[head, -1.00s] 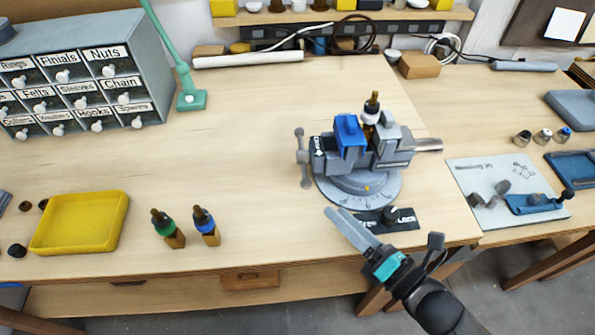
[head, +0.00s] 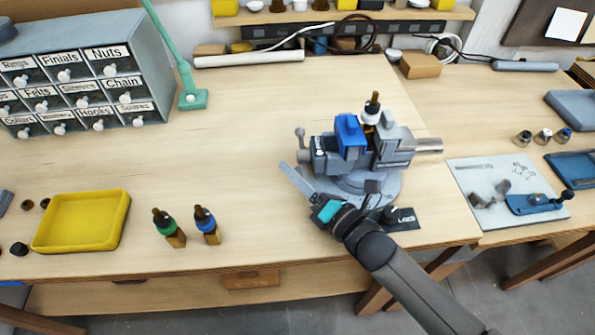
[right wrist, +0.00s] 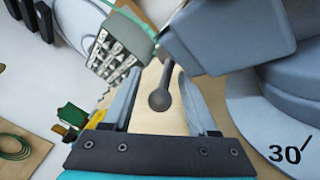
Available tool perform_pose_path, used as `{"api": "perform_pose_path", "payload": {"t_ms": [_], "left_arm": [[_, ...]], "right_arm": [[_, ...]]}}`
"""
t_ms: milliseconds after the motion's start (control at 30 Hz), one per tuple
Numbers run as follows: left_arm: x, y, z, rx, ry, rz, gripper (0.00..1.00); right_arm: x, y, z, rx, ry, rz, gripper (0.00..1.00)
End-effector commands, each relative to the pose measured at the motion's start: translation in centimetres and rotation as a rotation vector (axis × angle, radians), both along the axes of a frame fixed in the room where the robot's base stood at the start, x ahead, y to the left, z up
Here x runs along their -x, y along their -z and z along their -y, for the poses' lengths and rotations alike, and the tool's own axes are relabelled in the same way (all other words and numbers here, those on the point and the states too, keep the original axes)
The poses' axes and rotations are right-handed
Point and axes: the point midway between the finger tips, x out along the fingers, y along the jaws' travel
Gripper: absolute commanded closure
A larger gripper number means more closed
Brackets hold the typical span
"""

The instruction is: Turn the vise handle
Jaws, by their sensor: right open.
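The vise (head: 392,158), grey with a blue jaw (head: 350,136), stands on a round graduated base at the right of the bench. Its handle (head: 300,134) is a thin bar with a ball end, on the vise's left side. In the right wrist view the handle's ball end (right wrist: 159,99) shows between the two open fingers (right wrist: 161,108), with a gap on both sides. My left gripper is not in view.
A black label plate (head: 405,221) lies at the vise's front. A grey mat (head: 480,212) with parts lies at the right. The bench's middle is clear.

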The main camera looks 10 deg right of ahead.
Motion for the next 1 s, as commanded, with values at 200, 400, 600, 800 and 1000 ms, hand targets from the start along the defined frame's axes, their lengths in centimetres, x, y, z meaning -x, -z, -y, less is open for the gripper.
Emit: {"api": "perform_pose_path", "payload": {"t_ms": [200, 400, 600, 800, 1000], "left_arm": [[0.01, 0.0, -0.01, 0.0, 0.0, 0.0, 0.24], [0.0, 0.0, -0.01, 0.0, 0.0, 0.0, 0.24], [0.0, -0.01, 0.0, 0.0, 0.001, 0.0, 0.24], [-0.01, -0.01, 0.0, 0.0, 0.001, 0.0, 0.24], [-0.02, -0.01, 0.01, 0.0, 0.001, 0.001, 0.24]], "right_arm": [[-0.21, 0.01, -0.17, -0.001, 0.0, -0.001, 0.41], [-0.2, 0.0, -0.15, -0.001, 0.0, -0.001, 0.5], [-0.19, 0.0, -0.14, -0.001, 0.0, -0.001, 0.73], [-0.19, 0.0, -0.14, -0.001, 0.0, -0.001, 0.95], [-0.18, 0.0, -0.13, 0.0, 0.0, 0.0, 1.0]]}}
